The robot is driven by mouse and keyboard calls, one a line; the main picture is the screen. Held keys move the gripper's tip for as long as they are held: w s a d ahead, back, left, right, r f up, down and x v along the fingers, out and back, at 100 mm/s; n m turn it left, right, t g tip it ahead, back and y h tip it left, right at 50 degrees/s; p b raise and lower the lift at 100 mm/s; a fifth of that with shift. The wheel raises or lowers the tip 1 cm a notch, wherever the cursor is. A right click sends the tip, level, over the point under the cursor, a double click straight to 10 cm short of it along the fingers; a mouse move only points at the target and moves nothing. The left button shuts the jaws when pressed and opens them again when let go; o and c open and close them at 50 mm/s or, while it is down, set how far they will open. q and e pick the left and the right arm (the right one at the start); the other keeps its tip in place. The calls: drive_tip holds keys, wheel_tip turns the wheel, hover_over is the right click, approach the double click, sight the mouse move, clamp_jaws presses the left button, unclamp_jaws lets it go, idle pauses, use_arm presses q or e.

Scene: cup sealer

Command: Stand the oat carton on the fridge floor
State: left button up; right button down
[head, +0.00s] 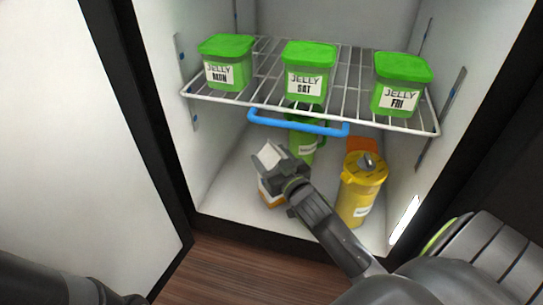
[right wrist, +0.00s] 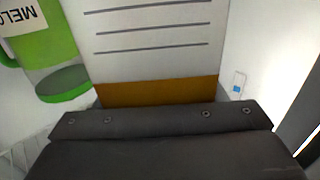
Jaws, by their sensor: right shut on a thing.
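The oat carton (head: 266,192), white with an orange band near its bottom, is inside the fridge, low at the front left. My right gripper (head: 277,168) is shut on it and hides much of it. In the right wrist view the carton (right wrist: 150,45) shows a white face with grey lines and an orange-brown band beside the dark finger. The fridge floor (head: 226,188) is white and bare around the carton. I cannot tell whether the carton's base touches the floor. My left gripper is out of the picture.
A yellow jug (head: 359,193) stands to the right, with an orange thing (head: 362,146) behind it. A green pitcher (head: 303,141) stands behind my gripper. Above, a wire shelf (head: 345,95) with a blue front bar (head: 295,124) holds three green jelly tubs (head: 307,72).

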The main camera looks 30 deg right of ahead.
drive_tip(key=shift+f, duration=0.45)
drive_tip(key=shift+r, duration=0.1)
drive_tip(key=shift+c, duration=1.6)
unclamp_jaws()
drive_tip(key=shift+f, duration=0.3)
